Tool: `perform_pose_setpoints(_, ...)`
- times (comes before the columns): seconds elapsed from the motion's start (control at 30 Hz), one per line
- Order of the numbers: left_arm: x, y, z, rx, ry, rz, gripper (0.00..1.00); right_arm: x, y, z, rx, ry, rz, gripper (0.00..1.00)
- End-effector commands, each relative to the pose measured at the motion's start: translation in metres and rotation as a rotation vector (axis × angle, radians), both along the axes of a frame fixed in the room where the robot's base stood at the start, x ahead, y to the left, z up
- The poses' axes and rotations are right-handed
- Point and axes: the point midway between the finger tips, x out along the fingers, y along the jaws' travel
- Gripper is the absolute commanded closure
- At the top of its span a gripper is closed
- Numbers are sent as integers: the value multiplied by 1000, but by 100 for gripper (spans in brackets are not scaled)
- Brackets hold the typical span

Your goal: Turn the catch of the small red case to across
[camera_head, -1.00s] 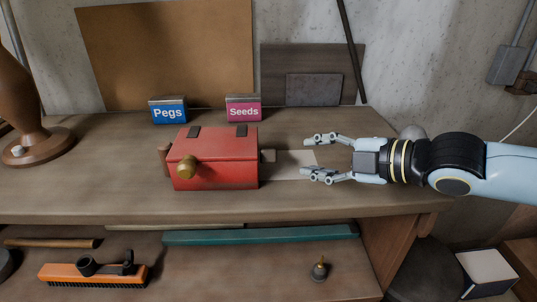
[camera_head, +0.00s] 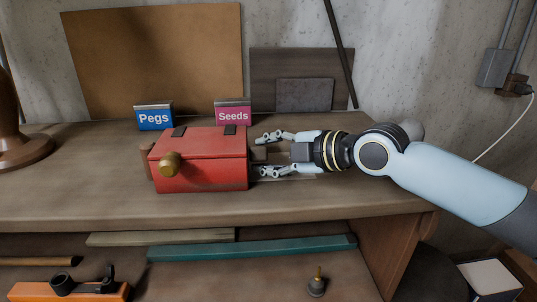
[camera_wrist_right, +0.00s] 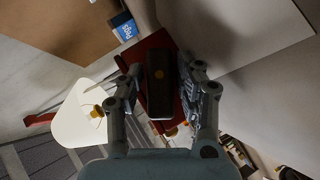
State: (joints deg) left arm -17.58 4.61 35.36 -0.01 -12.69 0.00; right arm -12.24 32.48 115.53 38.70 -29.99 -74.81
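The small red case (camera_head: 200,160) stands on the bench with a brass knob (camera_head: 170,164) on its front. In the right wrist view, the red case (camera_wrist_right: 155,48) lies behind a dark bar-shaped catch (camera_wrist_right: 158,95) with a brass dot in its middle. The catch lies lengthwise between the two fingers. My right gripper (camera_head: 259,156) is open at the right end of the case, one finger on each side of the catch. Its lower fingertip is close to the case's end; contact cannot be told. My left gripper is not in view.
A blue "Pegs" box (camera_head: 154,117) and a pink "Seeds" box (camera_head: 233,113) stand behind the case. A wooden stand (camera_head: 20,150) is at the far left. The bench top (camera_head: 330,205) in front is clear.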

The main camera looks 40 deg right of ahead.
Motion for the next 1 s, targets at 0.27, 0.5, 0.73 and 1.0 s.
perform_pose_setpoints(0.27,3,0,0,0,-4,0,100,0,0,0,0,0,0,100)
perform_pose_setpoints(0.5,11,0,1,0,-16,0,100,0,0,0,8,15,0,100)
perform_pose_setpoints(0.73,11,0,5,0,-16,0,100,1,-1,2,57,95,0,100)
perform_pose_setpoints(1.0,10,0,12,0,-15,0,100,2,-2,5,175,284,-1,100)
